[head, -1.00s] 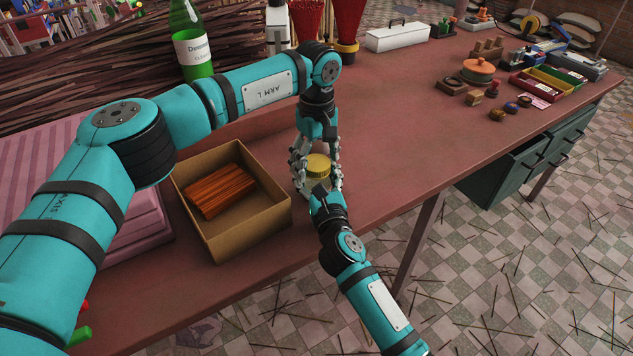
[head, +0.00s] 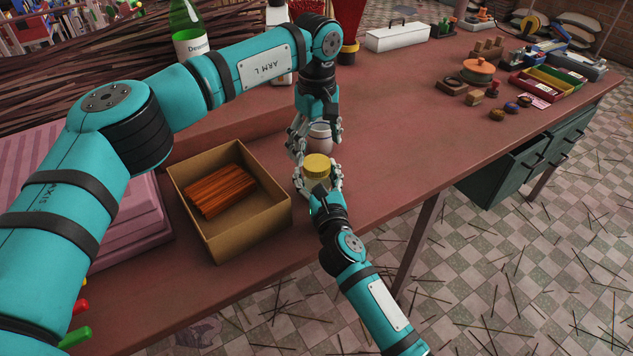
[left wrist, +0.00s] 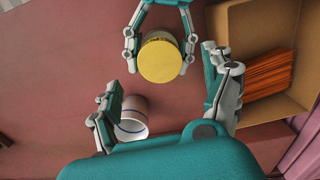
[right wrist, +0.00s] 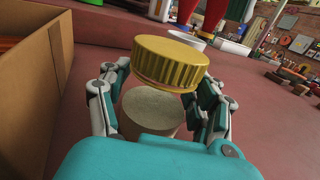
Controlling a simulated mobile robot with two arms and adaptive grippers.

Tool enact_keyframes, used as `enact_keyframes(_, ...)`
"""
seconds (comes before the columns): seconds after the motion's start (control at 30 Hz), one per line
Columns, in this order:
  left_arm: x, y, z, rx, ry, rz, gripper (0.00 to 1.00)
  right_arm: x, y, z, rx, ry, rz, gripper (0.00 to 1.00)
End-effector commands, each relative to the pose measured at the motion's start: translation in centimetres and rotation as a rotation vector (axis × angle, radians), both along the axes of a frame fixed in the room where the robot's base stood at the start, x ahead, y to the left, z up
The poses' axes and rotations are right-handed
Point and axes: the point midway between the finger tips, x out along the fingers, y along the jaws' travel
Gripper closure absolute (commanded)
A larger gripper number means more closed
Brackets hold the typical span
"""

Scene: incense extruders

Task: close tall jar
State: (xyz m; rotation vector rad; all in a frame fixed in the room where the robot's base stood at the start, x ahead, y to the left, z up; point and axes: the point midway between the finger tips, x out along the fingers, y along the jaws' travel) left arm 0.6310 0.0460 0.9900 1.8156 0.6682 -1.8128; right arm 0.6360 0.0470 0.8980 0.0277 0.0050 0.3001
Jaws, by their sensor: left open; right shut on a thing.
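The tall jar (right wrist: 150,110) has a ribbed yellow lid (right wrist: 170,62) at its top and pale contents below; its walls look clear. The lid also shows in the head view (head: 317,168) and from above in the left wrist view (left wrist: 159,61). I cannot tell how tightly the lid sits. My right gripper (head: 319,182) is shut on the jar below the lid, with a finger on each side. My left gripper (head: 316,145) is open and empty, just beyond the jar and apart from the lid. Its fingers frame the lower part of the left wrist view (left wrist: 160,88).
A white cup with a blue band (left wrist: 131,117) stands behind the jar, close to my left fingers; it also shows in the head view (head: 320,138). A cardboard box (head: 250,235) with brown sticks is left of the jar.

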Motion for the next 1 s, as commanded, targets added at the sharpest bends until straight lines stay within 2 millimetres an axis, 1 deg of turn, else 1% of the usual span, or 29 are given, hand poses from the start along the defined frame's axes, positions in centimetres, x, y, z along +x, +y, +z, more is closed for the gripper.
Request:
enact_keyframes(0.07, 0.0, 0.0, 0.0, 0.0, 0.0, 0.014, 0.17, 0.0, 0.0, 0.0, 0.0, 0.001, 0.0, 1.0)
enact_keyframes(0.17, 0.0, 0.0, 0.1, -0.001, 0.0, 0.092, 0.17, 0.0, 0.0, 0.0, 0.0, 0.001, 0.0, 1.0)
enact_keyframes(0.27, 0.0, -0.1, 0.4, -0.002, -0.001, 0.257, 0.17, 0.0, 0.0, 0.0, 0.0, 0.001, 0.0, 1.0)
enact_keyframes(0.37, 0.1, -0.1, 0.8, -0.002, -0.003, 0.495, 0.17, 0.0, 0.0, 0.0, 0.0, 0.001, 0.0, 1.0)
enact_keyframes(0.4, 0.1, -0.1, 1.0, -0.002, -0.003, 0.603, 0.17, 0.0, 0.0, 0.0, 0.0, 0.001, 0.0, 1.0)
enact_keyframes(0.8, 0.1, -0.1, 2.6, -0.002, -0.003, 1.669, 0.17, 0.0, 0.0, 0.0, 0.0, 0.001, -0.001, 1.0)
enact_keyframes(0.9, 0.0, -0.1, 2.9, -0.001, -0.005, 1.895, 0.17, 0.0, 0.0, 0.0, 0.0, 0.001, -0.001, 1.0)
enact_keyframes(1.0, 0.0, -0.1, 3.2, -0.001, -0.005, 2.072, 0.17, 0.0, 0.0, 0.0, 0.0, 0.001, -0.001, 1.0)
